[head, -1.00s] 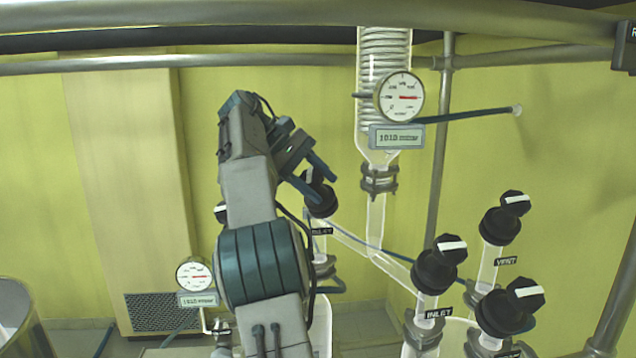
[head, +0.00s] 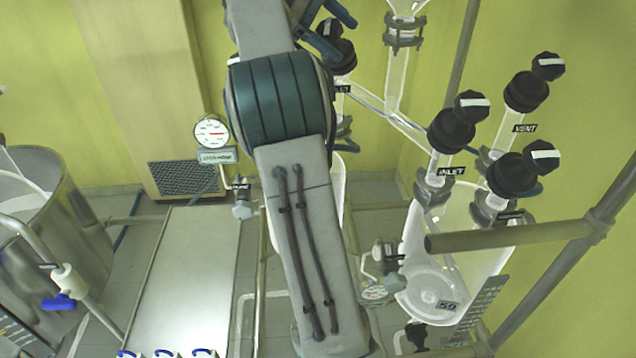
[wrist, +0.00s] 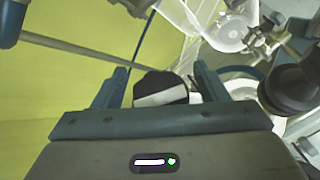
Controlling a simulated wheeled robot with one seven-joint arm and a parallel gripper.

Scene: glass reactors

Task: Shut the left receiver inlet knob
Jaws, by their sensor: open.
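The left receiver inlet knob (head: 343,58) is black and stands above a small INLET label (head: 341,89), just right of my arm in the head view. In the wrist view the knob (wrist: 160,84) shows a white bar lying nearly level across it, slightly tilted. My gripper (wrist: 160,80) is open, with one finger on each side of the knob and visible gaps to it. In the head view my gripper (head: 338,36) is at the knob's top, partly cut off by my arm and the frame. The left receiver (head: 337,190) is mostly hidden behind my arm.
Right of it stand another INLET knob (head: 453,125), a VENT knob (head: 527,90) and a further black knob (head: 513,172) over a glass vessel (head: 420,265). A metal rail (head: 510,235) crosses at right. A gauge (head: 211,131) and a steel vat (head: 85,235) are at left.

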